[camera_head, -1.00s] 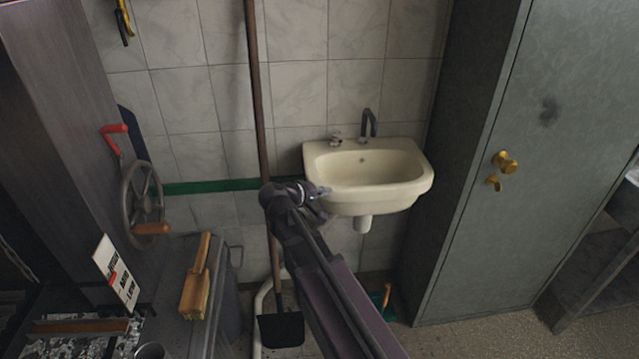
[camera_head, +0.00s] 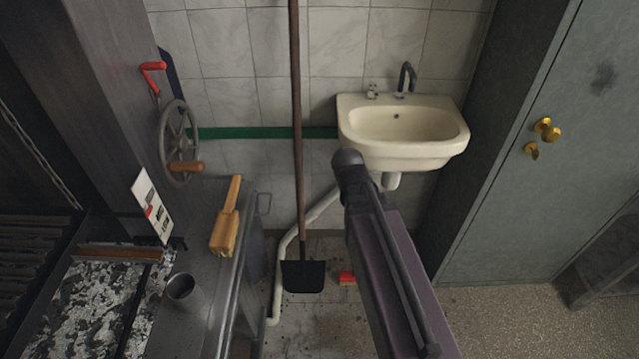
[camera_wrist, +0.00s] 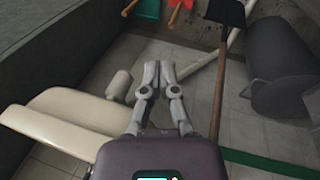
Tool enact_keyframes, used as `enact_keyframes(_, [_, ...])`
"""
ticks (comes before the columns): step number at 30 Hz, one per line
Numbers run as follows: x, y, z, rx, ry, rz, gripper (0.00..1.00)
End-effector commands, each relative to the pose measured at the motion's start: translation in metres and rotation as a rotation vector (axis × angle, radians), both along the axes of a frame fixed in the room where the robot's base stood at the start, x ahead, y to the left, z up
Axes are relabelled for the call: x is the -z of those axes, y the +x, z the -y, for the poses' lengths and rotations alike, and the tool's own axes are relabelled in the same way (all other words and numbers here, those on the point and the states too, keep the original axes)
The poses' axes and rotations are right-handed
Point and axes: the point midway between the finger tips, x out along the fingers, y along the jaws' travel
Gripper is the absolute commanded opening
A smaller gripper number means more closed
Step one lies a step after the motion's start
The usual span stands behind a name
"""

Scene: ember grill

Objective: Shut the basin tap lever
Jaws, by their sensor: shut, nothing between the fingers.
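The cream basin (camera_head: 360,155) hangs on the tiled wall in the head view. Its dark curved tap spout (camera_head: 407,76) rises from the back rim. In the wrist view, the basin (camera_wrist: 75,115) lies at the left, and the tap is not visible. My gripper (camera_wrist: 159,70) is shut and empty, right of the basin and pointing down towards the floor. In the head view my arm hides the gripper.
A grey cabinet (camera_head: 530,190) stands close right of the basin. A long-handled shovel (camera_head: 303,275) leans on the wall left of it. A handwheel (camera_head: 180,143) and a wooden brush (camera_head: 226,220) are at the left, by the grill. A white drain pipe (camera_head: 318,208) runs below the basin.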

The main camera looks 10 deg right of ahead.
Motion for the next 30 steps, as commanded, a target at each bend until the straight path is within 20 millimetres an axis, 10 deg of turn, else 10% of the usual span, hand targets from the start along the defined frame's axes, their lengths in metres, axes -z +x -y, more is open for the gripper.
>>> enact_keyframes(20, [0.007,-0.037,-0.026,0.033,0.268,-0.069,0.0])
enact_keyframes(26, [0.007,-0.037,-0.026,0.033,0.267,-0.068,0.56])
enact_keyframes(30, [0.007,-0.037,-0.026,0.033,0.267,-0.068,0.57])
